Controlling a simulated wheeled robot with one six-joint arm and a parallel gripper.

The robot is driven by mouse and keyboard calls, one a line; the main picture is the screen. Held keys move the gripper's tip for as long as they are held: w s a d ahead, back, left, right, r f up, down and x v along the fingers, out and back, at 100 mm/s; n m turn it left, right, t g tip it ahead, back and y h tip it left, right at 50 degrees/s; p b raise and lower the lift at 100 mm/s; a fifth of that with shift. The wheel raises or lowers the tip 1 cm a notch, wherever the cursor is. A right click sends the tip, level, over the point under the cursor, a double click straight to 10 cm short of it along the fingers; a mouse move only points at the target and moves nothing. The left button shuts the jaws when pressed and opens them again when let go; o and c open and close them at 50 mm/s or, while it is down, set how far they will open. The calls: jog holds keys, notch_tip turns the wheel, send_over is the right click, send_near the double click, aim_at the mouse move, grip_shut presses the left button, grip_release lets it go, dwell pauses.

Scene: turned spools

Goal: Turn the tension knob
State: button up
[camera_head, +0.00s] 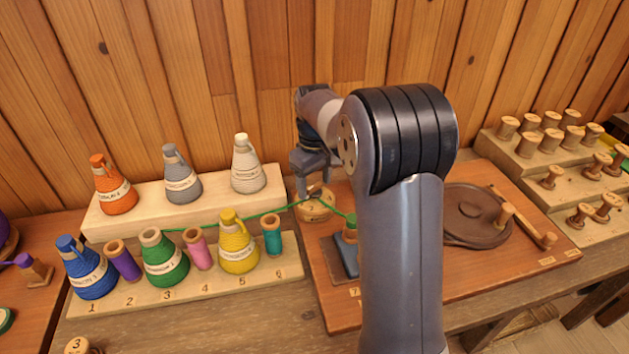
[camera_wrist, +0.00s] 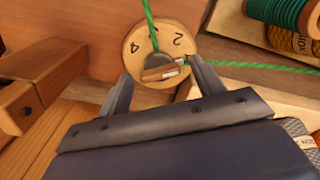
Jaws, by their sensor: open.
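The tension knob (camera_head: 316,208) is a round light-wood dial on the reddish-brown board, partly hidden by my arm in the head view. In the wrist view the knob (camera_wrist: 136,47) shows the digits 2 and 4 and a raised grip bar (camera_wrist: 160,72) across its middle. A green thread (camera_wrist: 150,20) runs over its face. My gripper (camera_head: 304,188) is at the knob. In the wrist view my gripper (camera_wrist: 160,76) is open, with one finger on either side of the knob's lower part. I cannot tell whether the fingers touch it.
Colored thread cones and spools stand on a numbered rack (camera_head: 200,283) and a raised step (camera_head: 205,211) at left. A brown round plate with a crank (camera_head: 470,212) lies right of my arm. Wooden spools fill the stepped rack (camera_head: 520,168) at far right. A plank wall stands behind.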

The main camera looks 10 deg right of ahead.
aim_at(314, 186)
jog(key=c, duration=1)
jog(key=shift+r+m+p, duration=0.15)
jog(key=shift+m+p, duration=0.45)
jog(key=shift+m, duration=0.1)
jog(key=shift+m+p, duration=0.4)
jog(key=shift+m, duration=0.5)
jog(key=o, duration=1)
notch_tip(314, 186, up, 11)
jog(key=shift+f+p, duration=0.2)
jog(key=shift+p, duration=0.25)
jog(key=shift+f, duration=0.1)
